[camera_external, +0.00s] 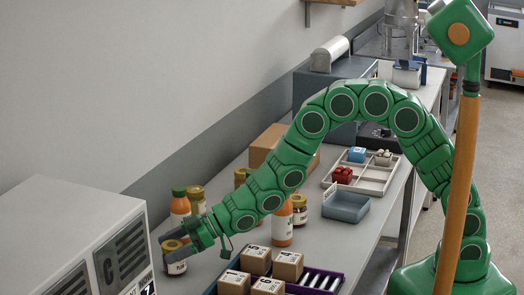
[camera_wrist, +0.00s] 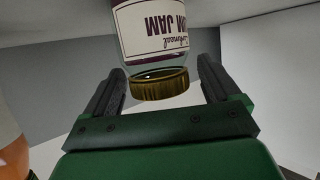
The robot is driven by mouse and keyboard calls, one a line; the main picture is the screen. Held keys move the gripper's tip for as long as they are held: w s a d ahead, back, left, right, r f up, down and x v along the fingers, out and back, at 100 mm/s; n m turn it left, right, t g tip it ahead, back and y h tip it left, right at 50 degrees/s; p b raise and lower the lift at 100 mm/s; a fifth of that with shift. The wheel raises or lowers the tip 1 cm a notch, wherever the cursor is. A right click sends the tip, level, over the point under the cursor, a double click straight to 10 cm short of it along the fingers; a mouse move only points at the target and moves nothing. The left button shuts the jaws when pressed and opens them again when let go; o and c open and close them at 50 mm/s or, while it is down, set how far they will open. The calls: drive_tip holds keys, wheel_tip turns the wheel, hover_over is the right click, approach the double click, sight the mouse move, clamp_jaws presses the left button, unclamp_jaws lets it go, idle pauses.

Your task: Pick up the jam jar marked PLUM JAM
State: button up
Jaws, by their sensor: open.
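A jam jar (camera_external: 175,262) with a gold lid and a white label stands on the bench at the lower left, beside the grey cabinet. In the wrist view the jar (camera_wrist: 152,38) appears upside down, and its label reads "UM JAM"; the first letters are cut off or hidden. My gripper (camera_external: 178,241) is at this jar, its fingers by the lid. In the wrist view my gripper (camera_wrist: 157,80) is open, with one dark finger on each side of the lid and gaps showing. Whether a finger touches the glass cannot be told.
An orange bottle with a green cap (camera_external: 180,208) and another gold-lidded jar (camera_external: 197,200) stand just behind. A second orange bottle (camera_external: 282,225) and a jar (camera_external: 299,210) stand right of my arm. The grey cabinet (camera_external: 75,245) is close on the left. A purple crate (camera_external: 328,278) holds boxes in front.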

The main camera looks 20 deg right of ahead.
drive_tip(key=shift+x, duration=0.85)
drive_tip(key=shift+r, duration=0.1)
drive_tip(key=c, duration=1.3)
drive_tip(key=shift+c, duration=0.2)
